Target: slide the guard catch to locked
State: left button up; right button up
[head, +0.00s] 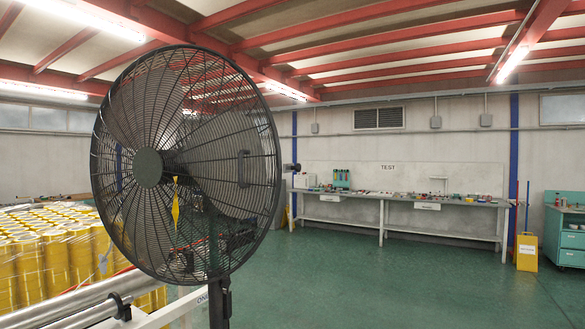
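I cannot pick out the guard catch for certain. A white machine frame (160,317) with a partly hidden "ON" label shows at the lower edge, with a silver roller (75,302) at its left. A small black fitting (121,306) sits by the roller. A large black pedestal fan (148,168) stands in front and hides much of what is behind it. A dark handle-like shape (243,168) shows at the right of its cage; I cannot tell what it belongs to. Neither of my grippers is in view.
Wrapped yellow tape rolls (50,262) stand at the left. A long workbench (345,201) with small items is at the back wall. The green floor (400,285) is clear at centre right.

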aim_at(288, 167)
jog(key=u, duration=0.35)
jog(key=i, duration=1.3)
jog(key=z, duration=0.25)
